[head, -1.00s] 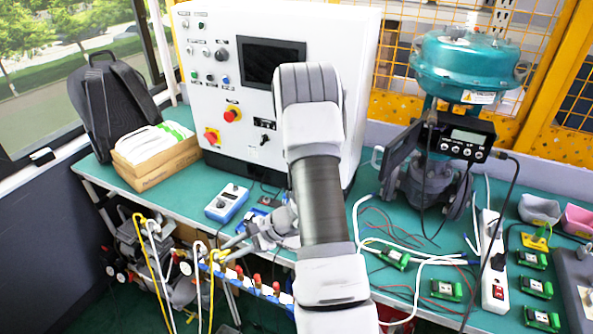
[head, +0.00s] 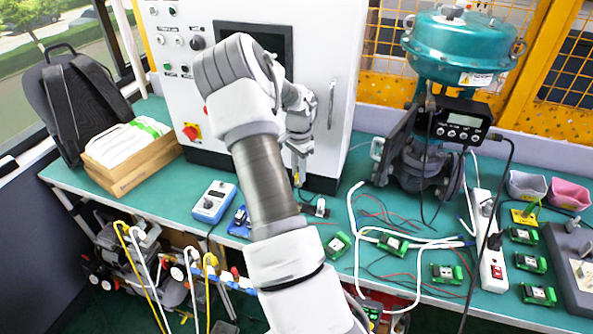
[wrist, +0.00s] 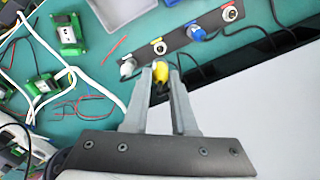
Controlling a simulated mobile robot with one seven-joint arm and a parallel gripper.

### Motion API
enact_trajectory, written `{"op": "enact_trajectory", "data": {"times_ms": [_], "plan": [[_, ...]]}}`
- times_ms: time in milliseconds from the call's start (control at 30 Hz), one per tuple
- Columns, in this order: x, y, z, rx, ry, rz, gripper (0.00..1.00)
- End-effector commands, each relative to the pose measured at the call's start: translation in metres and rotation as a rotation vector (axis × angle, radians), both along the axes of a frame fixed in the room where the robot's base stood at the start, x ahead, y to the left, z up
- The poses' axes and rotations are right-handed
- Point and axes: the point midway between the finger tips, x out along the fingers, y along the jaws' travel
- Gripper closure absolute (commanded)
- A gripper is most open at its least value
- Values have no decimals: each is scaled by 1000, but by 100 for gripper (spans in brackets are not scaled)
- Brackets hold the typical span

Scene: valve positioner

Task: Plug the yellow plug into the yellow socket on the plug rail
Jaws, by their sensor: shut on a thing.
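My gripper (wrist: 161,82) is shut on the yellow plug (wrist: 160,72), which sits between the fingertips in the wrist view. In the head view, my gripper (head: 299,172) hangs in front of the white cabinet, above the bench. The dark plug rail (wrist: 178,41) runs diagonally ahead of the fingers. The round yellow socket (wrist: 158,47), with a yellow label, is just beyond the plug in the picture and looks empty. The plug appears apart from it; the height gap cannot be told. My arm hides part of the rail in the head view.
On the rail, a white plug (wrist: 128,67) and a blue plug (wrist: 197,33) flank the yellow socket. An open socket with a red label (wrist: 230,14) is farther right. The white cabinet (head: 345,75) stands close behind my gripper. White cables (head: 355,235) and green modules (head: 337,245) lie to the right.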

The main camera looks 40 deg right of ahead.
Motion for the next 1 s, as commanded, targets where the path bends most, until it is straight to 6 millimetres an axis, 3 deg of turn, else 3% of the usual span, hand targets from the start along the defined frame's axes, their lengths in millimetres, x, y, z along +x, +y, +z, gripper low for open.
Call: {"op": "enact_trajectory", "data": {"times_ms": [700,1000], "plan": [[0,1,-64,2,-2,1,100],[0,1,-77,3,-2,1,100]]}}
